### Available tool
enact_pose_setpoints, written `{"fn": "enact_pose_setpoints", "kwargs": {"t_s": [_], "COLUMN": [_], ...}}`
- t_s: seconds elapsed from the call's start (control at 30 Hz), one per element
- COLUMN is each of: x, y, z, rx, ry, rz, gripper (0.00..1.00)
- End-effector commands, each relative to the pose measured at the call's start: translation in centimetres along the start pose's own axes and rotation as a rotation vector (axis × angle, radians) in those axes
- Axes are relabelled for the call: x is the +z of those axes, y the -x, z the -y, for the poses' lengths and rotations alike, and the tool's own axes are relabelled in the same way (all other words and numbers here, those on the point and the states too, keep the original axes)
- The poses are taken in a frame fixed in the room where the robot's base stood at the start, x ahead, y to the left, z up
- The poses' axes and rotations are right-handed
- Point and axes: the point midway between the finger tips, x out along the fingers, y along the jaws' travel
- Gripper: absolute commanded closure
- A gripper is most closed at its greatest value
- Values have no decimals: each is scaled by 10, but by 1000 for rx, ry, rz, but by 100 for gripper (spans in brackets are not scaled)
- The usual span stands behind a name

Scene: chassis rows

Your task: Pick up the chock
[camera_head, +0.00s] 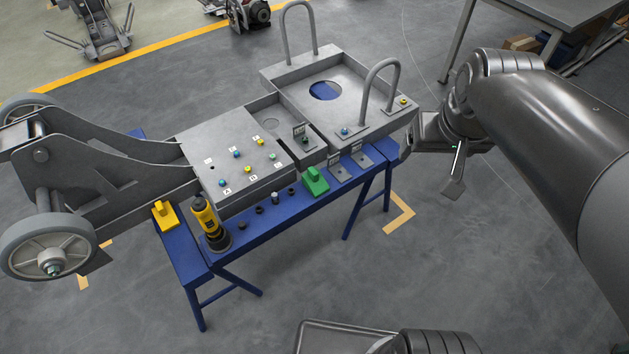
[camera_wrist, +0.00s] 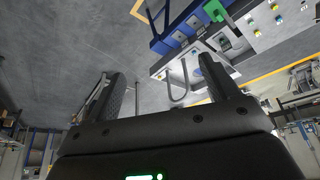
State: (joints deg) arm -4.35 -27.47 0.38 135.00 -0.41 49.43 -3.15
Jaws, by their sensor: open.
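A yellow wedge-like block (camera_head: 165,215) with a raised top, which looks like a chock, sits on the blue stand's left end near the chassis wheel. A green block (camera_head: 316,181) of similar form sits on the blue front rail; it also shows at the top of the wrist view (camera_wrist: 214,11). I cannot tell from looks alone which one is the chock. My gripper (camera_head: 437,160) is open and empty, in the air right of the stand and apart from both blocks. Its two spread fingers (camera_wrist: 163,85) show in the wrist view.
The grey chassis (camera_head: 200,135) carries two tall hoop handles (camera_head: 378,95) and a large wheel (camera_head: 48,246). A yellow-black tool (camera_head: 206,222) stands on the blue rail (camera_head: 262,220) between the blocks, beside small dark parts. A grey table (camera_head: 560,12) is at top right.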

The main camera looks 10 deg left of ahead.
Motion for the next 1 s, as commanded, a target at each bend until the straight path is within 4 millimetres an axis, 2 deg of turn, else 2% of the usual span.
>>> {"fn": "enact_pose_setpoints", "kwargs": {"t_s": [0.2,0.37,0.5,0.8,1.0], "x": [-50,-80,-102,-131,-134], "y": [-42,-80,-118,-213,-284], "z": [21,41,62,114,154], "rx": [-25,-43,-60,-97,-122], "ry": [107,185,253,399,495], "rz": [71,117,157,243,299], "gripper": [20,20,20,20,20]}}
